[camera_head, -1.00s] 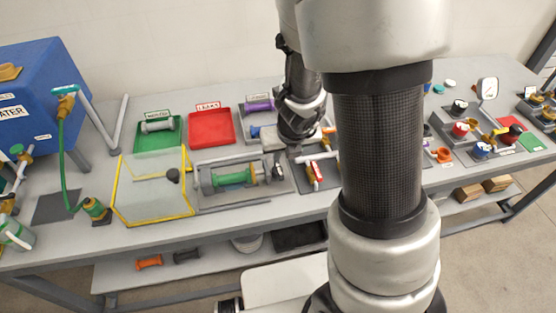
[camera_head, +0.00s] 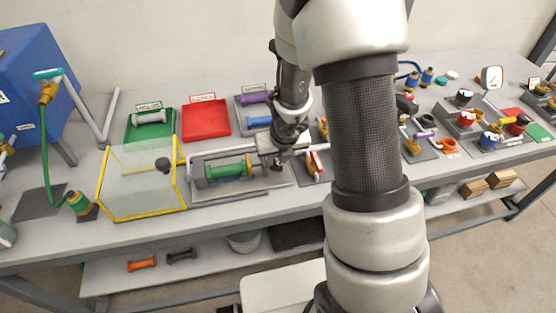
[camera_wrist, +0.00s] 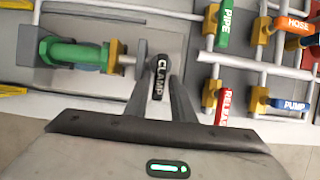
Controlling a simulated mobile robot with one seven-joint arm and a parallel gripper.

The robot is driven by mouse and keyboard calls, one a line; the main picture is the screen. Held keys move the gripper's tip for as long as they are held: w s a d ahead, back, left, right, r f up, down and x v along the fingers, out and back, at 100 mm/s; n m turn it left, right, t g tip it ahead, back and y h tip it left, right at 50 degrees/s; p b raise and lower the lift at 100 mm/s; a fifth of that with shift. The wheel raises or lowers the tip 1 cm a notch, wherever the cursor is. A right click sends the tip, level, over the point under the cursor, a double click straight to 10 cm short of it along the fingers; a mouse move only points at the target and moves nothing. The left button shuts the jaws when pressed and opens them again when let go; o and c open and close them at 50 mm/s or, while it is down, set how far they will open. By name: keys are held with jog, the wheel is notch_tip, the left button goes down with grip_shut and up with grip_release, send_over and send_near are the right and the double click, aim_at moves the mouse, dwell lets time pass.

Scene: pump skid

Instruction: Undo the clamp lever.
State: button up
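The clamp lever, a black handle marked CLAMP (camera_wrist: 159,78), shows in the wrist view at the right end of the clamp fixture. My gripper (camera_wrist: 158,88) is open, with one finger on each side of the lever. Narrow gaps show between the lever and the fingers. The fixture holds a green spool (camera_wrist: 75,54), which lies level; the spool also shows in the head view (camera_head: 230,170). In the head view my gripper (camera_head: 277,162) is at the fixture's right end and hides the lever there.
A clear guard with a yellow frame (camera_head: 183,185) stands left of the fixture. Green (camera_head: 169,132) and red (camera_head: 206,121) trays lie behind.

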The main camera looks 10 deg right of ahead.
grip_shut()
jog(key=shift+d, duration=0.1)
jog(key=n, duration=0.1)
jog(key=d+n+y, duration=0.1)
jog(key=n, duration=0.2)
jog(key=shift+w+d+n+y, duration=0.1)
jog(key=shift+d+n+y, duration=0.15)
jog(key=shift+n+y, duration=0.15)
jog(key=n, duration=0.2)
jog(key=w+d+n+g+y+p, duration=0.1)
jog(key=n, duration=0.1)
jog(key=shift+d+n+p, duration=0.1)
jog(key=shift+n+p, duration=0.2)
jog(key=n, duration=0.1)
jog(key=n+g+y, duration=0.1)
jog(key=n, duration=0.1)
jog(key=w+n, duration=0.1)
jog(key=shift+w+d+g+p, duration=0.1)
jog(key=shift+d+g+p, duration=0.2)
jog(key=shift+d+g, duration=0.1)
jog(key=shift+w+n+g+y, duration=0.1)
jog(key=shift+w+n+g, duration=0.15)
jog(key=shift+n, duration=0.5)
jog(key=shift+w+n+g+y, duration=0.1)
jog(key=shift+w+n+g, duration=0.15)
jog(key=shift+n, duration=0.55)
jog(key=shift+w+n+g+y, duration=0.15)
jog(key=shift+n+g, duration=0.15)
jog(key=shift+n, duration=0.45)
